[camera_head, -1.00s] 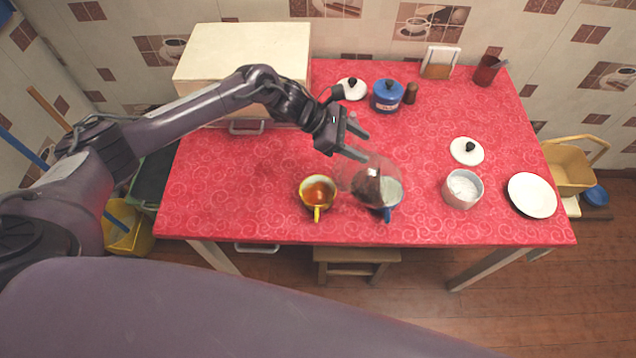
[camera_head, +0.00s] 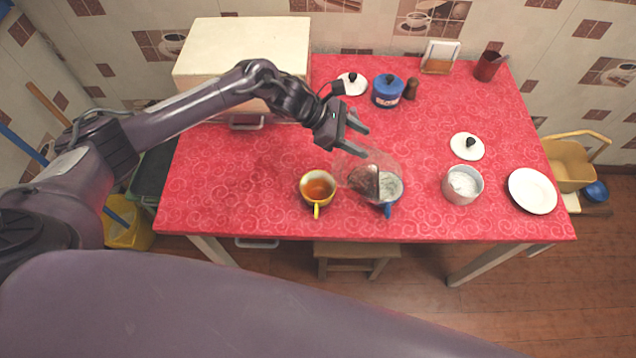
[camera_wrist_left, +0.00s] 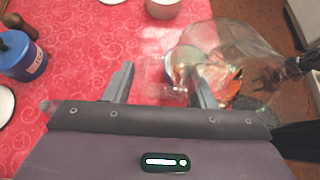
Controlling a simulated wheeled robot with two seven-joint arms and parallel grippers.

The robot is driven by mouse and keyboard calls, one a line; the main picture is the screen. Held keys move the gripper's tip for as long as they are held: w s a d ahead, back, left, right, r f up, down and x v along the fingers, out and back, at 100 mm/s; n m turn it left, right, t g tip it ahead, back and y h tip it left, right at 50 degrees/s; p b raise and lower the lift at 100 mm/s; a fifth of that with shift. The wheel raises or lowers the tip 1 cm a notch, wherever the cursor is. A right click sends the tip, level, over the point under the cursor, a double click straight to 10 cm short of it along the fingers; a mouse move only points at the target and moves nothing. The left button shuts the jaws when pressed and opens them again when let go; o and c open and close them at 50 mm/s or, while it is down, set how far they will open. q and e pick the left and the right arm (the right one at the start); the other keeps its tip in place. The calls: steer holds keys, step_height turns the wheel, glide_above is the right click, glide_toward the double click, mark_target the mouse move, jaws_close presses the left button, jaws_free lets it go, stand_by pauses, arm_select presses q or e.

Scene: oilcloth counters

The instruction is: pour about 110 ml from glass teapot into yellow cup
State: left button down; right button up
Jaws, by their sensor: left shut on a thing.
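My left gripper (camera_head: 355,137) is shut on the glass teapot (camera_head: 362,165), apparently by its clear handle, and holds it above the table. In the left wrist view the gripper (camera_wrist_left: 163,85) has the teapot (camera_wrist_left: 235,50) at its right, with orange-brown liquid inside. The teapot looks tilted; its spout is hard to make out. The yellow cup (camera_head: 316,178) stands upright left of the teapot, with amber liquid in it. No stream into it shows. A blue-handled cup (camera_head: 388,210) stands partly hidden behind the teapot's glass. My right gripper is out of view.
A white-grey bowl (camera_head: 462,190), a white lid (camera_head: 467,146) and a plate (camera_head: 532,191) stand at the right. A blue pot (camera_head: 387,95), another white lid (camera_head: 353,88) and a brown shaker (camera_head: 411,90) stand at the back. A cream box (camera_head: 245,50) fills the back left. The front left is clear.

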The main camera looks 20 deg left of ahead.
arm_select(q)
steer(key=shift+r, duration=0.15)
stand_by(0.4)
steer(key=y, duration=0.1)
steer(key=y+b, duration=0.1)
steer(key=shift+w+d+f+y+b, duration=0.1)
steer(key=shift+d+f+y+b, duration=0.2)
steer(key=shift+d+f, duration=0.1)
steer(key=shift+w+d+r+g+y+p, duration=0.25)
steer(key=shift+d+r+g+y+p, duration=0.15)
steer(key=shift+d+r+y, duration=0.5)
steer(key=shift+d+f+y+b, duration=0.3)
steer(key=shift+d+y+b, duration=0.35)
steer(key=shift+y, duration=0.55)
steer(key=shift+w+d+f+g+y+b, duration=0.15)
steer(key=shift+d+f+g+y+b, duration=0.2)
steer(key=shift+y, duration=0.35)
steer(key=shift+w+d+r+g+y+p, duration=0.15)
steer(key=shift+d+r+y+p, duration=0.15)
steer(key=shift+y+p, duration=0.25)
steer(key=shift+s+d+r+g+y+p, duration=0.1)
steer(key=shift+d+r+y+p, duration=0.1)
steer(key=shift+d+y+p, duration=0.35)
